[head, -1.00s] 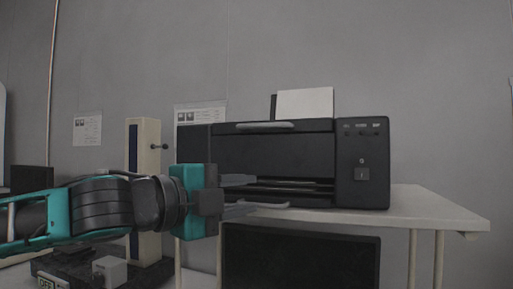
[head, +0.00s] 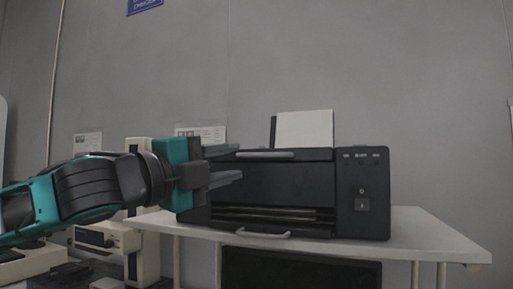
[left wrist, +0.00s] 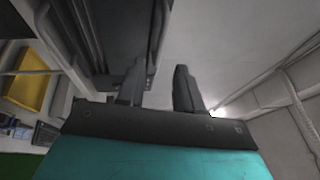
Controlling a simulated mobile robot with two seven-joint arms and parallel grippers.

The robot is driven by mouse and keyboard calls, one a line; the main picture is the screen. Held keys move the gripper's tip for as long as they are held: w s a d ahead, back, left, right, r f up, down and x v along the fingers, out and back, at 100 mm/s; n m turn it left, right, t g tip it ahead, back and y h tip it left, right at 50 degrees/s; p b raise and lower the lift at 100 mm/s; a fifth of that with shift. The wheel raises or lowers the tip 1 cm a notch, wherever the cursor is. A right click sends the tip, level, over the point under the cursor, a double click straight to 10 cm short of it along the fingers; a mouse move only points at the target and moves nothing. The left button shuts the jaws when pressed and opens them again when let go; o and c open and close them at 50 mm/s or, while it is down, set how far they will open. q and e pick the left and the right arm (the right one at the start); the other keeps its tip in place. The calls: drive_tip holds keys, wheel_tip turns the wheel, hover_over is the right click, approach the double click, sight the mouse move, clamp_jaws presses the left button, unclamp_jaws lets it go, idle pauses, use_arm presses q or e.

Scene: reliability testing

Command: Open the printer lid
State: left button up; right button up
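The black printer (head: 275,184) stands on a white table, with its lid shut. A grey lid handle (head: 264,154) runs along its top front edge, and a second grey handle (head: 263,234) is low on its front. My left gripper (head: 229,165) is at the printer's upper left front, just left of the lid handle. Its fingers are apart and empty. In the left wrist view the left gripper (left wrist: 159,88) also shows a gap between its fingers, with dark printer parts (left wrist: 100,35) beside and beyond them. I cannot tell whether it touches the printer. My right gripper is not in view.
The white table (head: 430,236) has free room right of the printer. White paper (head: 304,130) stands up at the printer's back. A cream-coloured device (head: 143,250) stands at the left, behind my arm. A dark box (head: 300,268) is below the table top.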

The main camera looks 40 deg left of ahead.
sight(260, 155)
use_arm(q)
drive_tip(key=p+x, duration=0.3)
drive_tip(key=x, duration=0.2)
drive_tip(key=shift+w+d+r, duration=0.1)
drive_tip(key=shift+w+r, duration=0.05)
drive_tip(key=shift+p+x, duration=0.55)
drive_tip(key=shift+x, duration=0.5)
drive_tip(key=shift+c, duration=0.4)
clamp_jaws()
